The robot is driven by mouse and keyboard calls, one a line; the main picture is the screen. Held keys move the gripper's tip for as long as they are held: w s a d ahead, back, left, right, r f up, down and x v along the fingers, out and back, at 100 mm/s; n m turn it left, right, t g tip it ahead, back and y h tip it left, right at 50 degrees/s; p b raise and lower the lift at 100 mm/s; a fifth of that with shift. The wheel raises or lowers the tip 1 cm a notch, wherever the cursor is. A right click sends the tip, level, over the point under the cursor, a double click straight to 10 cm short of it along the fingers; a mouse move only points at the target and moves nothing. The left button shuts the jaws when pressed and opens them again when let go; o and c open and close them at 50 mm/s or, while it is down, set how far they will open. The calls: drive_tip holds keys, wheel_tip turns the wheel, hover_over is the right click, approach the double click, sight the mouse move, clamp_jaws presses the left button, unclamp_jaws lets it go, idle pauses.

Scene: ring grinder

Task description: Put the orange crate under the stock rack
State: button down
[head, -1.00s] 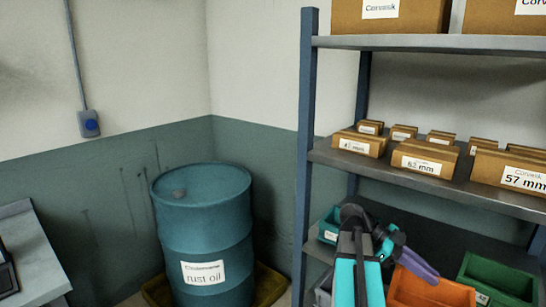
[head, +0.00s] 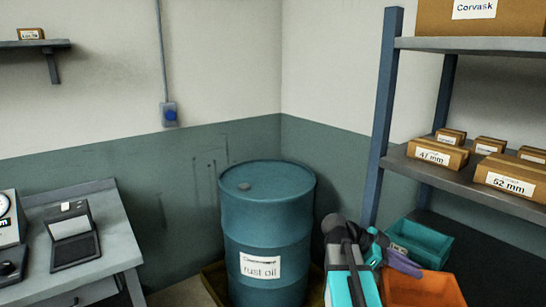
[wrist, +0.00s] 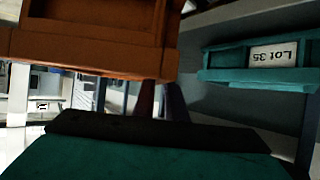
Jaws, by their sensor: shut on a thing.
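The orange crate (head: 425,290) is at the lower right of the head view, cut off by the bottom edge. In the wrist view the orange crate (wrist: 95,47) fills the upper left. My gripper (head: 403,264) is at its left rim, with a purple finger showing, and is shut on it. The fingers (wrist: 162,100) show dimly under the crate in the wrist view. The stock rack (head: 385,120) stands at the right, with a blue post and grey shelves.
A teal crate (head: 420,240) sits low in the rack, just behind the orange crate. A blue rust oil drum (head: 267,215) stands left of the rack, close to my arm. Labelled cartons (head: 437,152) fill the middle shelf. A workbench (head: 95,240) is at the left.

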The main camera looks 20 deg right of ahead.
drive_tip(key=w+a+f+n+t+y, duration=0.1)
drive_tip(key=w+a+n+t, duration=1.35)
drive_tip(key=w+a, duration=0.9)
drive_tip(key=w+a+r+n+t+y, duration=0.2)
drive_tip(key=w+a+r+n+y, duration=0.2)
drive_tip(key=a+y, duration=0.1)
drive_tip(key=w+a+r+n+t+y, duration=0.2)
drive_tip(key=w+a+r+n+y, duration=0.3)
drive_tip(key=a, duration=0.3)
drive_tip(key=shift+a+r+t, duration=0.15)
drive_tip(key=shift+a+t, duration=0.05)
drive_tip(key=shift+t, duration=0.15)
drive_tip(key=shift+w, duration=0.1)
wheel_tip(320, 180, down, 7)
drive_tip(key=s, duration=0.1)
drive_tip(key=shift+s+r, duration=0.15)
drive_tip(key=shift+s, duration=0.2)
